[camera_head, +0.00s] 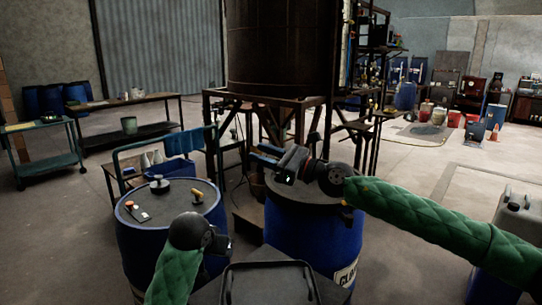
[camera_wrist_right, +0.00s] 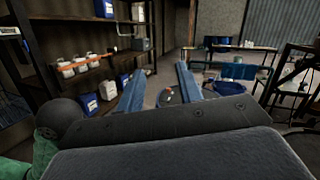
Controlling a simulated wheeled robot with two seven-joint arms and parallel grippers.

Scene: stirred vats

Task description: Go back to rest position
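My right arm comes in from the right in a green quilted sleeve. My right gripper (camera_head: 265,154) points left above the dark lid of the right blue drum (camera_head: 312,238). In the right wrist view its two blue fingers (camera_wrist_right: 158,82) stand apart with nothing held between them. My left arm comes up from the bottom, also in a green sleeve. The dark wrist end of my left gripper (camera_head: 218,244) shows in front of the left blue drum (camera_head: 150,250); its fingers are hidden, so its opening cannot be told.
Small items, including a yellow-topped one (camera_head: 197,195), sit on the left drum's lid. A large dark vat (camera_head: 278,50) on a metal frame stands behind. A grey canister (camera_head: 517,220) stands at the right. A shelf rack (camera_wrist_right: 80,70) shows in the right wrist view.

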